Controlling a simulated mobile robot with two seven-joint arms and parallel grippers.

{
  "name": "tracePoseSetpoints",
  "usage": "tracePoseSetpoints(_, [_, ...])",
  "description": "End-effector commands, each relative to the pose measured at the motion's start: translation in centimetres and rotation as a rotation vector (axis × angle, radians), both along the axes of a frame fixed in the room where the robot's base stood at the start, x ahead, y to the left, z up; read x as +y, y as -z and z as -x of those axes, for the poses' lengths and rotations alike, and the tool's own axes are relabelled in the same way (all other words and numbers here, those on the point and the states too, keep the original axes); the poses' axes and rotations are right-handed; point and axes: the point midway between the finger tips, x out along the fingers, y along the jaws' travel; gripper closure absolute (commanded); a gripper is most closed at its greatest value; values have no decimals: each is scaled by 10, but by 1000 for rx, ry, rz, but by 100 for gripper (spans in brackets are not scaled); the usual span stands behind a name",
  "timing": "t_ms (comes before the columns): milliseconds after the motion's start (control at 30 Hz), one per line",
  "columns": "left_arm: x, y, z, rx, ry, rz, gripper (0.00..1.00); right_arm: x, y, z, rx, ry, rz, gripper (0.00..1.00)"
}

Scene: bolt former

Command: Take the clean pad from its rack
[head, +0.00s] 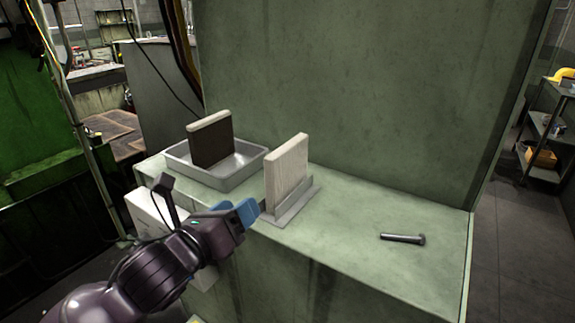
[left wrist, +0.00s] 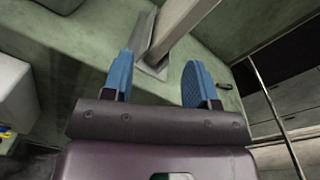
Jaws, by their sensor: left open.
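The clean pad (head: 287,168) is a pale, upright slab standing in its grey rack (head: 295,204) on the green ledge. In the left wrist view the pad (left wrist: 183,22) and the rack (left wrist: 152,68) show ahead of the fingers. My left gripper (head: 247,208), with blue fingertips, is just left of the pad and rack in the head view. In the left wrist view its fingers (left wrist: 158,62) are spread apart with nothing held between them. The pad is not between the fingertips. My right gripper is in neither view.
A grey metal tray (head: 243,175) behind and left of the rack holds a dark pad with a pale top edge (head: 211,141). A bolt (head: 402,238) lies on the ledge (head: 350,235) at right. A green wall (head: 380,80) rises behind.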

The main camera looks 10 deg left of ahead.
Motion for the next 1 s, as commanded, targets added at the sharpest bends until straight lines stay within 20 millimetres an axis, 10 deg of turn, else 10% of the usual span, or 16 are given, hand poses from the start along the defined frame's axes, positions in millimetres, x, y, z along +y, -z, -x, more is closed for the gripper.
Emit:
tracePoseSetpoints(300, [-15,-55,9,-203,55,-376,47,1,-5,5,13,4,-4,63])
tracePoseSetpoints(1000, [-28,-57,-7,-223,79,-404,47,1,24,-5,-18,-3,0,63])
